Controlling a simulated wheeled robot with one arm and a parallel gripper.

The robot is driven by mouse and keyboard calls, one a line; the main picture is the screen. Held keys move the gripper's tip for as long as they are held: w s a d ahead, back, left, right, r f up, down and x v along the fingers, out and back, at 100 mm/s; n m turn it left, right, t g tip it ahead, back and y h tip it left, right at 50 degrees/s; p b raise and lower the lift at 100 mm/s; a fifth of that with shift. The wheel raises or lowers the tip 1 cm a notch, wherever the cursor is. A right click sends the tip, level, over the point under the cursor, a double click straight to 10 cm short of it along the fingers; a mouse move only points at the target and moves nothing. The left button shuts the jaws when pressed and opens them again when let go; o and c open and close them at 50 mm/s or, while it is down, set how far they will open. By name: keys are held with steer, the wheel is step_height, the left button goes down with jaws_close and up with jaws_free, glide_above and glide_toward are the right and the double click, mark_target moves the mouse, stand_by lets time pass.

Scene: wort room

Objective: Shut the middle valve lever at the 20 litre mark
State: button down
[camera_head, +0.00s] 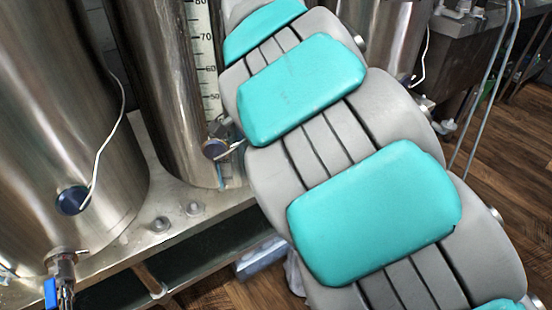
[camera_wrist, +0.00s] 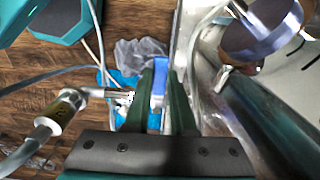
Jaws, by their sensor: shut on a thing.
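In the wrist view my gripper (camera_wrist: 160,72) has its dark jaws closed around a blue valve lever (camera_wrist: 159,82). The lever shows as a narrow blue strip between the jaws. In the head view my gripper is hidden behind my arm. The middle steel vessel (camera_head: 170,90) carries a white scale (camera_head: 205,60), with marks from 80 down to 50 readable. Whether the valve is open or shut cannot be told.
A large steel vessel (camera_head: 60,130) stands at left, with a valve whose blue handle (camera_head: 50,294) shows below. The vessels stand on a metal bench (camera_head: 180,222).

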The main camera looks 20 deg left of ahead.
stand_by(0.4)
steer(key=c, duration=0.8)
jaws_free()
steer(key=shift+o, duration=0.2)
steer(key=shift+r, duration=0.1)
step_height(320, 180, up, 7)
steer(key=shift+f, duration=0.2)
steer(key=shift+r, duration=0.5)
